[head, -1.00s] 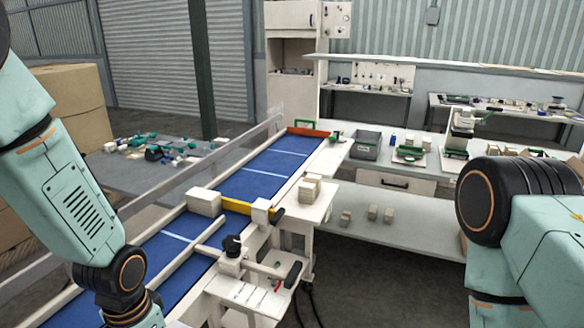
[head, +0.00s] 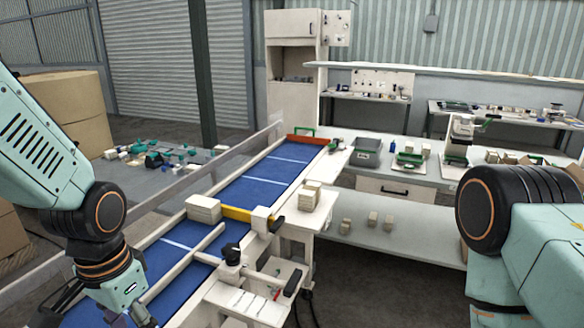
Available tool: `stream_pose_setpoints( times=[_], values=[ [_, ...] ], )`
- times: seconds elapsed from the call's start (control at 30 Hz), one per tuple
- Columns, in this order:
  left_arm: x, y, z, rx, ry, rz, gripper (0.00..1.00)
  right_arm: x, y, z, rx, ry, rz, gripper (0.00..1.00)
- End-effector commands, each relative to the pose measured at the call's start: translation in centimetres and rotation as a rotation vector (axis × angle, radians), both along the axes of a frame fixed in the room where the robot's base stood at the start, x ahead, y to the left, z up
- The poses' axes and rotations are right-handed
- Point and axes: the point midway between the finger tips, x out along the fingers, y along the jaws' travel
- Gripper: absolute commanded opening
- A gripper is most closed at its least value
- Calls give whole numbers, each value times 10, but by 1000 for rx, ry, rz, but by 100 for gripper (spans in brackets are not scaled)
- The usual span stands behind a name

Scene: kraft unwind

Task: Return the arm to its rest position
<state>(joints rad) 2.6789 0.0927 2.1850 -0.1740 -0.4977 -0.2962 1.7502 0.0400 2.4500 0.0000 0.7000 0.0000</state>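My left arm comes in from the left and bends down over the near left end of the blue conveyor (head: 262,180). The start of my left gripper (head: 135,316) shows at the bottom edge, above the belt. Its fingertips are cut off or too unclear to tell open from shut. My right arm stands at the right edge with its dark round joint facing the bench. My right gripper is out of the picture.
More blocks (head: 309,195) sit on the side table. A grey bin (head: 366,153) stands on the white bench. Cardboard boxes (head: 70,105) stand at left.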

Motion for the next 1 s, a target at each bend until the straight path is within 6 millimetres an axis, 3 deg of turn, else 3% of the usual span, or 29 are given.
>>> stream_pose_setpoints(
  times=[0.13, 1.0],
  values=[
    [1, 0, 18, 0, -3, 0, 62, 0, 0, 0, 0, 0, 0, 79],
    [-1, 0, -108, 1, 4, 2, 62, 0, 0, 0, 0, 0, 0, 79]
  ],
)
